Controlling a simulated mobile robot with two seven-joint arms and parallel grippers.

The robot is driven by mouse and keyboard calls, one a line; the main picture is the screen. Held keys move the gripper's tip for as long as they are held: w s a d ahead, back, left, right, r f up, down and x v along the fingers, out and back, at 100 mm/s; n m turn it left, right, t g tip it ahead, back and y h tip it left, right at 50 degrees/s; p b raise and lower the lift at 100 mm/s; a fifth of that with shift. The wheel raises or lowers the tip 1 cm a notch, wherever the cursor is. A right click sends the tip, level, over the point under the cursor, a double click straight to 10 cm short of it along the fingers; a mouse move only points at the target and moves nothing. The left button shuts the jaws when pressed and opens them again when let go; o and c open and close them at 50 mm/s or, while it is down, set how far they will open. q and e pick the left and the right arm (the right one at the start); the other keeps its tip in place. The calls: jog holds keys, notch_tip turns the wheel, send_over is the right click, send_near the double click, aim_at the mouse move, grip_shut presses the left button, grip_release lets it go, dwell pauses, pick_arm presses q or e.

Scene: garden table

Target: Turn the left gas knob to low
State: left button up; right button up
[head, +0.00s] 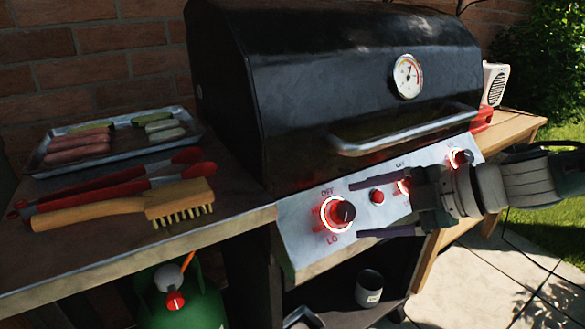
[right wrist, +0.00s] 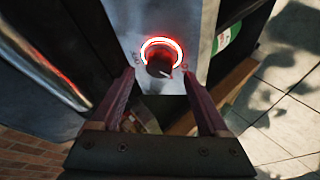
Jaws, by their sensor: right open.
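The left gas knob (head: 338,214) is on the grill's sloped front panel (head: 300,245), dark with a glowing red ring around it. "OFF" is printed above it and "LO" below it. My right gripper (head: 356,210) reaches in from the right, open, its fingers pointing at this knob. In the right wrist view the knob (right wrist: 160,65) lies ahead, between the lines of the two open fingers (right wrist: 158,76). The fingertips look just short of it; I cannot tell whether they touch. The knob's pointer setting is hard to read. My left gripper is not in view.
A small red button (head: 377,196), a partly hidden middle knob (head: 404,187) and a right knob (head: 460,158) share the panel. The lid handle (head: 400,132) juts out above. Tongs (head: 120,183), a brush (head: 120,208) and a food tray (head: 190,130) lie left. A green gas bottle (head: 195,300) stands below.

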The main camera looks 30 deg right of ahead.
jog(key=v, duration=0.6)
jog(key=shift+s+d+r+p, duration=0.15)
jog(key=shift+s+r+p, duration=0.05)
jog(key=shift+p, duration=0.15)
